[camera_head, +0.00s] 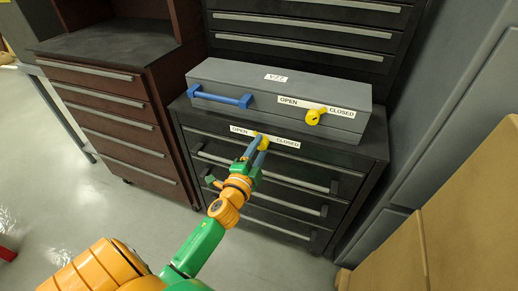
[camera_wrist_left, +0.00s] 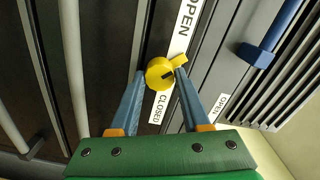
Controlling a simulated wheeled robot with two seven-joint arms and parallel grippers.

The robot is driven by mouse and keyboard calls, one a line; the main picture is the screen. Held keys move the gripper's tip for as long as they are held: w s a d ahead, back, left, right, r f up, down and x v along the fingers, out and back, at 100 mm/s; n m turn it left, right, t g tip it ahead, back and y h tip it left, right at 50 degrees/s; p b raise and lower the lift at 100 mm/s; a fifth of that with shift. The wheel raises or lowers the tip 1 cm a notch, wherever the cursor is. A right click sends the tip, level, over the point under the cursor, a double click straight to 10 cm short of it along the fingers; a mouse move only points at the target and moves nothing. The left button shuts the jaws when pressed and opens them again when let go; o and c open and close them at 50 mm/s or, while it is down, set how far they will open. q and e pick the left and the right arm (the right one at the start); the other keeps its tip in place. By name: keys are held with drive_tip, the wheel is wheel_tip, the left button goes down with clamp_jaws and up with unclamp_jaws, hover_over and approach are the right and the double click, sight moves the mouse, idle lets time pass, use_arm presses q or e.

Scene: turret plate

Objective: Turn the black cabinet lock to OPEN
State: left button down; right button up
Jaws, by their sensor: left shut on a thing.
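The black cabinet (camera_head: 185,112) stands in the middle of the head view. Its yellow lock knob (camera_head: 264,140) sits at its top front edge, by a white OPEN/CLOSED label (camera_head: 288,143). In the left wrist view the yellow knob (camera_wrist_left: 159,73) lies between the fingertips, with a short tab on the label side. The tab is by the gap between the words OPEN and CLOSED. My left gripper (camera_head: 260,144) is shut on the knob, one blue finger on each side; the fingers partly hide it in the head view. My right gripper is not in view.
A grey box (camera_head: 225,76) on the cabinet has a blue handle (camera_head: 220,97) and its own yellow lock knob (camera_head: 314,116) with an OPEN/CLOSED label. A brown drawer cabinet (camera_head: 115,110) stands left. Cardboard boxes (camera_head: 465,205) stand right.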

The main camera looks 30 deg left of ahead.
use_arm(q)
drive_tip(key=shift+c, duration=1.8)
unclamp_jaws()
drive_tip(key=v, duration=0.7)
